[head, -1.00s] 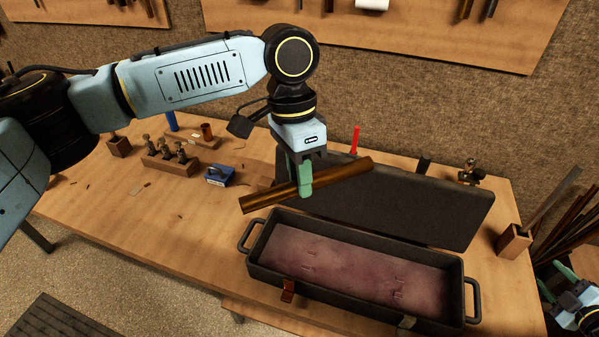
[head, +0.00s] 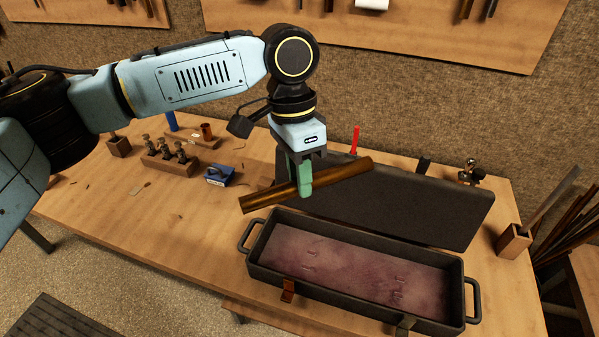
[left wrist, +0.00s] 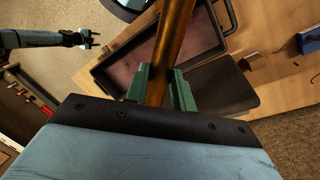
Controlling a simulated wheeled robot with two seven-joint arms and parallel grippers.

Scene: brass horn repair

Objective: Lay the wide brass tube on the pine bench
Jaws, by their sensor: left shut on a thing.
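The wide brass tube (head: 262,200) is a long brown-gold cylinder, held tilted above the back left of the open case. My left gripper (head: 304,188) has its green fingers shut on the tube near its middle. In the left wrist view the tube (left wrist: 172,45) runs up between the green fingers (left wrist: 160,88). The pine bench (head: 150,225) lies below, with bare wood at its front left. My right gripper is not in the head view; an arm with a small dark gripper (left wrist: 88,40) shows at the upper left of the left wrist view, too small to judge.
An open black case (head: 255,262) with an empty mauve lining fills the bench's front right, its lid (head: 400,210) laid back. A valve block (head: 168,163), a blue box (head: 220,175) and a red pointed thing (head: 354,140) stand behind. A wooden holder (head: 514,242) stands at the right edge.

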